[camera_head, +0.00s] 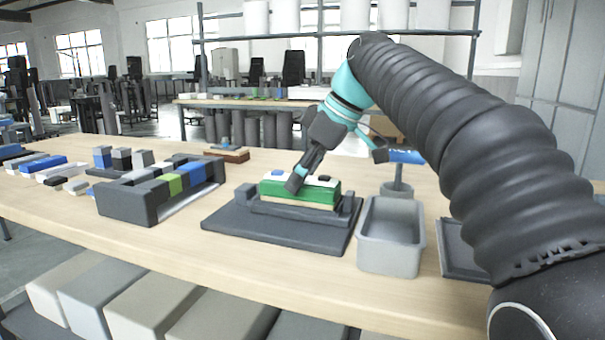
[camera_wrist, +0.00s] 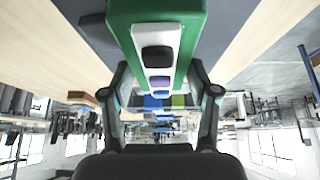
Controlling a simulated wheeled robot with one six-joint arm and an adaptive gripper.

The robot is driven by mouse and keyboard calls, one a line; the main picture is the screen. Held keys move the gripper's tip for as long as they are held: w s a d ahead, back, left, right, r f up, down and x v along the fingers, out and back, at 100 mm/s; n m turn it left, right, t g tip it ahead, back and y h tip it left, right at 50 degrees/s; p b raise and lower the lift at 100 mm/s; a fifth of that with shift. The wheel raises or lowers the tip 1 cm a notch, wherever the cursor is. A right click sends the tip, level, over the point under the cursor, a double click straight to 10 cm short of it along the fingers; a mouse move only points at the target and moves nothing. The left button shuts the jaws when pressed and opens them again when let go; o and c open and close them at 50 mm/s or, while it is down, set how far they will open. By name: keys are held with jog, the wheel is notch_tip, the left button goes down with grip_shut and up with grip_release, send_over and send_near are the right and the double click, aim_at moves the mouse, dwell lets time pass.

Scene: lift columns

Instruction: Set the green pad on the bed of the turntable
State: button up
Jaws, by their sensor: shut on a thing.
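The green pad (camera_head: 323,192) is a long green block with a pale underside and a white top strip bearing dark buttons. My gripper (camera_head: 298,184) is shut on it, one dark finger showing across its near side. In the wrist view the pad (camera_wrist: 193,22) lies between the two fingers (camera_wrist: 161,97). In the head view the pad is at a low dark grey cradle on a flat plate (camera_head: 245,226); I cannot tell whether it rests there or hangs just above. I cannot surely tell which thing is the turntable; its bed may be this plate.
A grey open bin (camera_head: 391,262) stands right of the plate, with a blue-topped stand (camera_head: 397,189) behind it. A dark rack (camera_head: 128,203) with coloured blocks stands to the left. A dark tray (camera_head: 457,250) lies at the right. Bare wood (camera_head: 245,280) runs along the front.

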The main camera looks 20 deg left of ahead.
jog(key=shift+f, duration=0.1)
dwell(0.3)
jog(key=o, duration=1.6)
jog(key=shift+c, duration=0.2)
jog(key=shift+o, duration=1.1)
notch_tip(320, 180, up, 2)
jog(key=p, duration=0.2)
jog(key=shift+r+p, duration=0.25)
jog(key=shift+p, duration=0.05)
jog(key=shift+r, duration=2.25)
